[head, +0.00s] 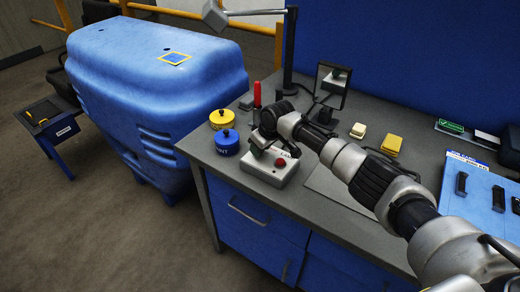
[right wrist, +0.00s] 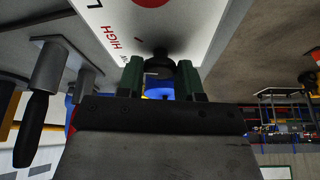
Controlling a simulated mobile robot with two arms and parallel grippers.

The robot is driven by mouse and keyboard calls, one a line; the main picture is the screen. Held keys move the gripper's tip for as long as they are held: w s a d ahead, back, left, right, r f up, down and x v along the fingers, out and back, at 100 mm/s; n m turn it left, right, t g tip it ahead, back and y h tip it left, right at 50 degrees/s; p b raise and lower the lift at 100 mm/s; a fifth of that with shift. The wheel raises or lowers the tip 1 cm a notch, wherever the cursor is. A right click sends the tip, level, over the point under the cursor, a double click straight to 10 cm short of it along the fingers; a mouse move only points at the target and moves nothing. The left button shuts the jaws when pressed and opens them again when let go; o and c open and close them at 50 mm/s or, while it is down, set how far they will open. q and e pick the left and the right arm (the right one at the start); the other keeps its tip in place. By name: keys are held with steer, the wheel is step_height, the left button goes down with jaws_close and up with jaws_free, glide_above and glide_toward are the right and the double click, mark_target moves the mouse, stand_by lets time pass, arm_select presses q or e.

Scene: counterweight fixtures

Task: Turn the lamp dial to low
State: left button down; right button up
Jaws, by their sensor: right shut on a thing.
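The white control box (head: 271,175) stands near the front left of the grey workbench. It has a red button (head: 280,162) on top. My right gripper (head: 258,143) is over the box's left end in the head view and hides the dial there. In the right wrist view my right gripper (right wrist: 161,76) has its green fingertips on either side of the dark dial (right wrist: 160,63) and is shut on it. The word HIGH (right wrist: 122,38) is printed beside the dial; a LOW mark is not readable. My left gripper is in neither view.
A yellow pot (head: 221,119) and a blue pot (head: 227,143) stand close left of the box. A red-handled tool (head: 257,95), a lamp post (head: 290,45) and a framed panel (head: 333,83) stand behind. Yellow blocks (head: 391,145) lie to the right.

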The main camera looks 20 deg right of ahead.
steer(key=n+b, duration=0.1)
steer(key=n+y+b, duration=0.1)
steer(key=n+b, duration=0.1)
steer(key=shift+w+d+f+n+g, duration=0.1)
steer(key=shift+w+f+n+g, duration=0.1)
steer(key=shift+n+g, duration=0.15)
steer(key=n+b, duration=0.2)
steer(key=n+g+y+b, duration=0.1)
steer(key=n+b, duration=0.1)
steer(key=shift+g, duration=0.25)
steer(key=shift+w+d+r+n+g+b, duration=0.1)
steer(key=shift+n+g+b, duration=0.15)
steer(key=shift+n+b, duration=0.55)
steer(key=shift+r+n+g+b, duration=0.1)
steer(key=shift+n+g+b, duration=0.15)
steer(key=shift+n+b, duration=0.45)
steer(key=o, duration=0.9)
steer(key=b+v, duration=0.1)
steer(key=v, duration=0.9)
steer(key=shift+d+r, duration=0.25)
steer(key=shift+r, duration=0.1)
